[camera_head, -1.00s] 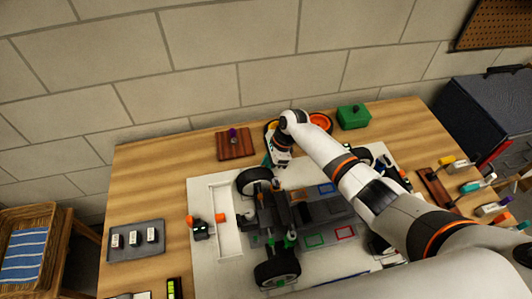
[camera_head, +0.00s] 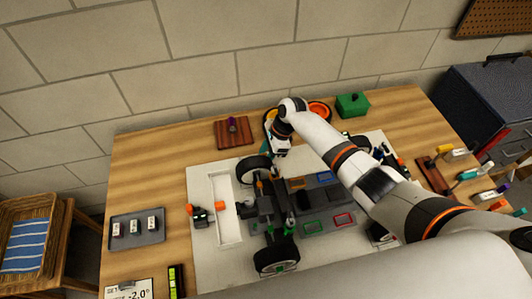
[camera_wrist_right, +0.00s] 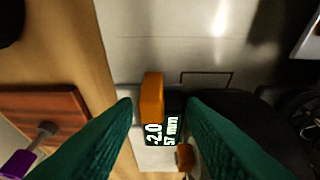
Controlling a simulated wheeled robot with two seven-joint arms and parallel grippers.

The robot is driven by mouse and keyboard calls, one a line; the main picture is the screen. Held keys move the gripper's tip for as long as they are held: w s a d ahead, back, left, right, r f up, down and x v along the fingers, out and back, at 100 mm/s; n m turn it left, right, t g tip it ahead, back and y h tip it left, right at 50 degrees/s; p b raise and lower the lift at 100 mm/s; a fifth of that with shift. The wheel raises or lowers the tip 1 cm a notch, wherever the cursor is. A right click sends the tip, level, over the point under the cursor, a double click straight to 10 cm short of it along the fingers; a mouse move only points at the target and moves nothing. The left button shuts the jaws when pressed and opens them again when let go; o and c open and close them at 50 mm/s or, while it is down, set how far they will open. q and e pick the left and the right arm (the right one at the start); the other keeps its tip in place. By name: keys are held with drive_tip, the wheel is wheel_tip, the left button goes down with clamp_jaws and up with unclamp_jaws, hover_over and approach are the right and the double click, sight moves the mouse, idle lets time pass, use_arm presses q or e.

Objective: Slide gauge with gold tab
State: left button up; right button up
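In the right wrist view, a gauge with an orange-gold tab (camera_wrist_right: 152,96) lies between the fingers of my right gripper (camera_wrist_right: 158,102). Its dark display (camera_wrist_right: 164,133) reads "-2.0" and "57 mm", and a small orange block (camera_wrist_right: 185,157) shows below it. The teal fingers stand apart, one on each side, with a gap visible beside the tab. In the head view, my right gripper (camera_head: 275,152) points down beside the far left wheel (camera_head: 254,170) and hides the gauge there. A similar gauge with orange parts (camera_head: 201,216) lies on the white plate's left. My left gripper is not seen.
The car chassis (camera_head: 318,205) fills the middle of the white plate (camera_head: 215,262). A wooden block with a purple knob (camera_head: 233,134) and a green box (camera_head: 352,104) stand at the back.

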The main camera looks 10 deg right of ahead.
drive_tip(key=v, duration=1.1)
drive_tip(key=shift+d+r, duration=0.25)
drive_tip(key=shift+r, duration=0.1)
